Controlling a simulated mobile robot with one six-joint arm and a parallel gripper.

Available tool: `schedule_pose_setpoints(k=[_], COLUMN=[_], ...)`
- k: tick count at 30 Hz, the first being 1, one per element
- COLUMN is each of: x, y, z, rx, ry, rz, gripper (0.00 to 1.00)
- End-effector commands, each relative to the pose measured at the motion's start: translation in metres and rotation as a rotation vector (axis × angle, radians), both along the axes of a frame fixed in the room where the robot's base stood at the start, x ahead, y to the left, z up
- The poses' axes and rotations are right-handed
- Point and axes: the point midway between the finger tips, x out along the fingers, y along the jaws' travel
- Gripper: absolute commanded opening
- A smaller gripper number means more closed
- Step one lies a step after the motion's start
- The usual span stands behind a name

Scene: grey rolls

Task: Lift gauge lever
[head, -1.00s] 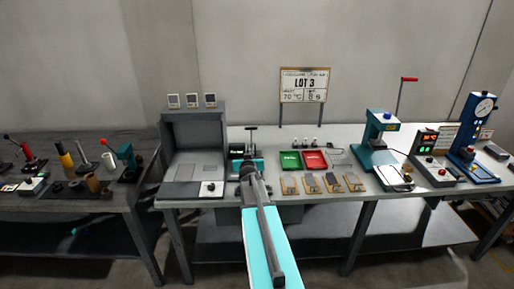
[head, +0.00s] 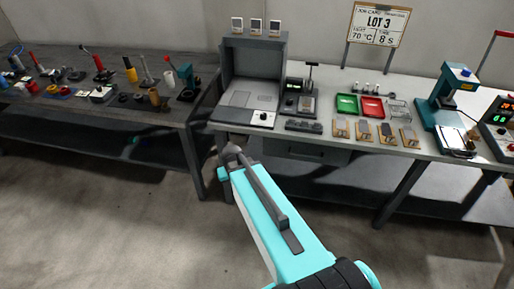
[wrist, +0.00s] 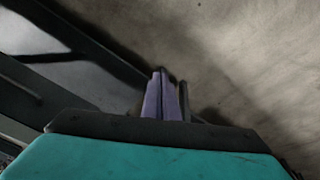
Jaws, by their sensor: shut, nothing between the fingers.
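The dial gauge with a blue stand is out of view now. A red-handled lever (head: 504,33) on a thin upright rod shows at the right edge of the head view; I cannot tell what it is joined to. My gripper (wrist: 164,98) is shut and empty in the wrist view, its two pale purple fingers side by side, over bare floor and a dark bench frame. In the head view, my arm reaches to the bench's front left corner, far left of the lever, and the fingers cannot be made out.
The right bench holds a grey booth (head: 253,75), a green tray (head: 347,104), a red tray (head: 372,107), several small wooden boards and a teal press (head: 447,100). A dark bench (head: 165,118) with tools stands left. The floor in front is clear.

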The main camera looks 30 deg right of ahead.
Motion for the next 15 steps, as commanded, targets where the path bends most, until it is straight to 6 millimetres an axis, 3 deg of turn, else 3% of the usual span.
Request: schedule_pose_setpoints(k=[1,6,15], x=[-0.028,-0.095,-0.187], y=[0.024,0.065,0.087], z=[-0.02,-0.07,-0.143], rx=[0.024,0.077,0.117], ry=[0.073,0.254,0.458], rz=[0.041,0.117,0.16], gripper=[0.0,0.0,0.0])
